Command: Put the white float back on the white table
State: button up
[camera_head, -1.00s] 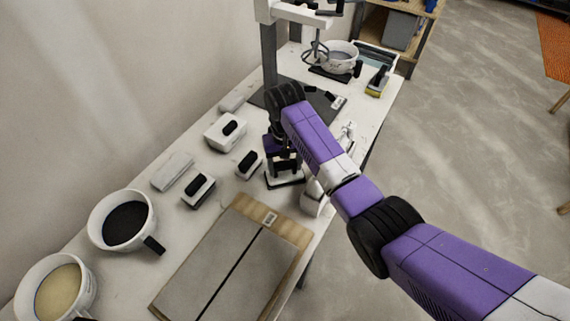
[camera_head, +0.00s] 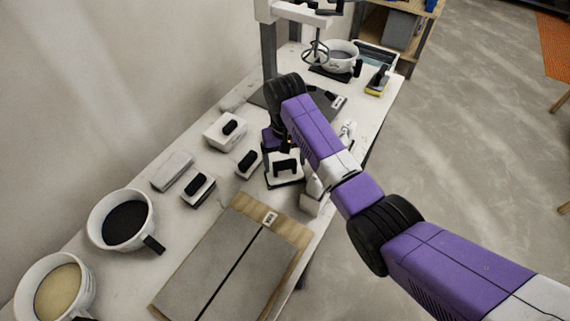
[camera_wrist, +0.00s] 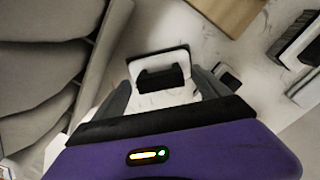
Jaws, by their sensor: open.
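A white float with a black handle (camera_head: 285,168) sits on the white table (camera_head: 185,243), just beyond the wooden-edged tile board. In the wrist view the white float (camera_wrist: 158,62) lies flat on the table, its black handle between and a little ahead of my fingertips. My gripper (camera_wrist: 165,92) is open, with one dark finger on each side of the handle and a gap to it. In the head view my purple wrist hangs just behind the float and hides part of the table there.
Several other white blocks with black handles, such as the one at left (camera_head: 198,189), stand left of the float. The tile board (camera_head: 222,270) lies in front. Two buckets (camera_head: 122,220) (camera_head: 57,290) stand at the near left. A mixer stand (camera_head: 268,55) is at the back.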

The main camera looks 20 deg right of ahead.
notch_tip(320, 180, up, 10)
jog(key=p, duration=0.1)
jog(key=shift+r, duration=0.15)
jog(key=shift+w, duration=0.1)
dwell(0.4)
jog(key=w+a+r+t, duration=0.1)
jog(key=w+r+t, duration=0.2)
jog(key=w+t, duration=0.35)
jog(key=t+y, duration=0.1)
jog(key=t, duration=0.8)
send_over(285, 163)
jog(key=s+a, duration=0.4)
jog(key=s, duration=0.1)
jog(key=f, duration=0.1)
jog(key=s+d+r+n, duration=0.1)
jog(key=s+d, duration=0.1)
jog(key=s, duration=1.7)
jog(key=s+d+r+h, duration=0.1)
jog(key=s+d, duration=0.1)
jog(key=s, duration=1.7)
jog(key=shift+s+r+n+g+b, duration=0.25)
jog(key=shift+r+n+g+b, duration=0.1)
jog(key=shift+n+b, duration=0.05)
